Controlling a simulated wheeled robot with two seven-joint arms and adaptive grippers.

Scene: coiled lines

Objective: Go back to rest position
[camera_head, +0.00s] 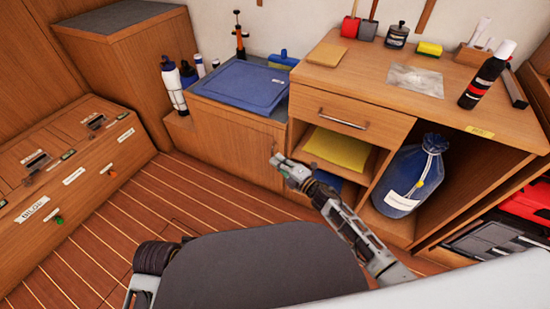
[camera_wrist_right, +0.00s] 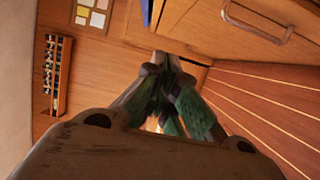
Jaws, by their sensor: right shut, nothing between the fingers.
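My right gripper (camera_head: 281,163) is in front of the wooden cabinet in the head view, with its arm reaching up from the lower right. In the right wrist view its fingers (camera_wrist_right: 168,62) come together at the tips, and nothing is between them. My left gripper does not show; only a dark part of my body is at the lower left of the head view.
The wooden cabinet with a drawer (camera_head: 350,112) stands close behind the right gripper. A blue bag (camera_head: 408,180) sits in its open compartment and a dark bottle (camera_head: 487,75) stands on top. A blue lid (camera_head: 240,84) lies left of it. The plank floor (camera_head: 90,255) at left is clear.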

